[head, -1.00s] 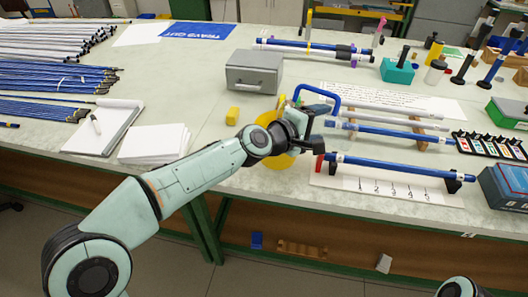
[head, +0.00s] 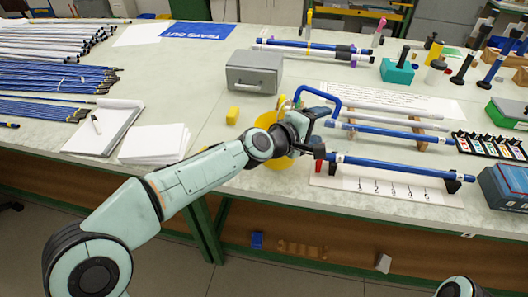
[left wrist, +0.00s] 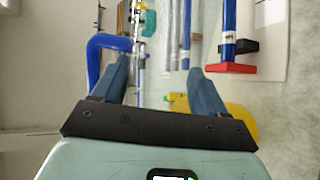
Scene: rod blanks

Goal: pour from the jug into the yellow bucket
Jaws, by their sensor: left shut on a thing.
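The yellow bucket (head: 266,119) stands near the front edge of the bench, partly hidden behind my left gripper. It also shows in the left wrist view (left wrist: 238,118), beside and below the right-hand finger. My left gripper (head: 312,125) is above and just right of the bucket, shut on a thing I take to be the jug. A bent blue handle (head: 322,92) stands up at the gripper; it also shows in the left wrist view (left wrist: 93,58), beside the left-hand finger. The jug's body cannot be made out clearly. My right gripper is out of view.
A blue rod (head: 400,167) lies on supports over a numbered white board (head: 330,181) to the right of the gripper. More rods lie behind it. White paper (head: 153,143) lies further left.

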